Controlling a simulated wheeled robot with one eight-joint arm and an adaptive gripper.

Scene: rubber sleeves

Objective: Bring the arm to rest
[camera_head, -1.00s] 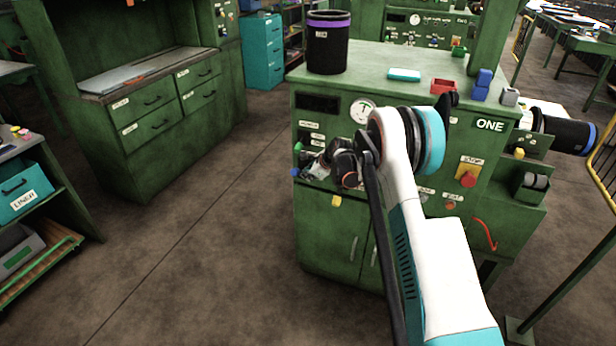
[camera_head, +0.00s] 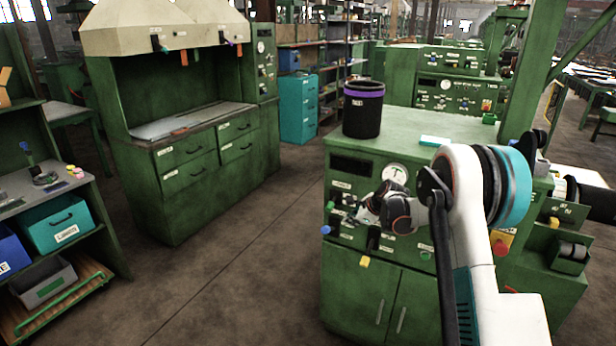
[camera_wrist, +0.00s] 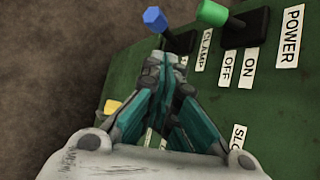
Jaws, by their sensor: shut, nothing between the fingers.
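My arm rises from the lower right of the head view and bends over in front of the green machine (camera_head: 350,280). My gripper (camera_head: 338,212) hangs at the arm's far end, close to the machine's front panel. In the wrist view my gripper (camera_wrist: 168,62) is shut with its fingertips together and nothing between them. The tips appear just beside the blue-knobbed lever (camera_wrist: 155,18); whether they touch it I cannot tell. A green-knobbed switch (camera_wrist: 212,13) sits to the right, by the ON, OFF and POWER labels.
A black sleeve with a purple band (camera_head: 362,110) stands on the machine top. A teal block (camera_head: 434,141) lies there too. A green workbench (camera_head: 190,170) and a shelf with teal bin (camera_head: 60,226) stand left. Open floor (camera_head: 235,270) lies between.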

